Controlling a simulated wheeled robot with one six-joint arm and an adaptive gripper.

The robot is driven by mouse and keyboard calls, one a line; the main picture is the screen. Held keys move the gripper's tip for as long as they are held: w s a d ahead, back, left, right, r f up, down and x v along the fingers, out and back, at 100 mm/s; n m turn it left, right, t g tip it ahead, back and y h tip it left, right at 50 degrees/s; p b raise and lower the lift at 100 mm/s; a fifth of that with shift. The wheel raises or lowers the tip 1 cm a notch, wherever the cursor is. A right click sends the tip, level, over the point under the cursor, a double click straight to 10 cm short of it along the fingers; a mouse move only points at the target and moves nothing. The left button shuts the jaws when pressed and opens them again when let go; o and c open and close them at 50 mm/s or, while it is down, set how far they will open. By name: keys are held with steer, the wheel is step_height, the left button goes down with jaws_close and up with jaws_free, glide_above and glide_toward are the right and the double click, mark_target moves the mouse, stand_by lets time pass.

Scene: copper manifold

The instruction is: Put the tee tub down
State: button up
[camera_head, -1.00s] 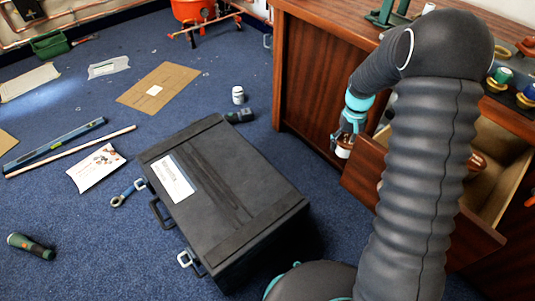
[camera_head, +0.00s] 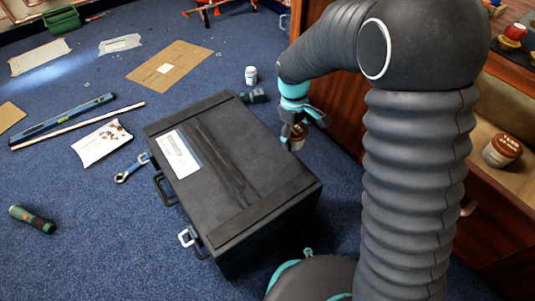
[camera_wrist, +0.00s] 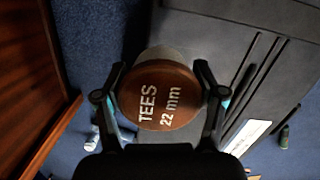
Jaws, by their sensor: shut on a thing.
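The tee tub is a small pale tub with a brown lid marked "TEES 22 mm" (camera_wrist: 160,95). My gripper (camera_head: 298,128) is shut on it, with a finger on each side of the lid in the wrist view. In the head view the tub (camera_head: 297,144) hangs below my gripper, by the right far edge of the black case (camera_head: 228,168). The height of the tub above the floor or case is hard to tell.
A wooden cabinet (camera_head: 333,105) stands on the right, with an open drawer holding another brown-lidded tub (camera_head: 502,150). A white bottle (camera_head: 251,75) and a dark tool (camera_head: 254,97) lie beyond the case. The case top is mostly clear, with a white label (camera_head: 175,155).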

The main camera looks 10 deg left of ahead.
glide_above(272, 164)
steer(key=f, duration=0.4)
steer(key=shift+w+a+b, duration=0.2)
steer(key=shift+a+b, duration=0.05)
steer(key=shift+b, duration=0.15)
steer(key=shift+f+b, duration=0.45)
steer(key=shift+f, duration=1.6)
steer(key=shift+f, duration=0.1)
steer(key=o, duration=1.6)
steer(key=r, duration=0.4)
steer(key=r+p, duration=0.1)
steer(key=r, duration=0.3)
steer(key=a+r+p, duration=0.1)
steer(key=r, duration=0.3)
steer(key=shift+w+a+r, duration=0.1)
steer(key=shift+w, duration=0.25)
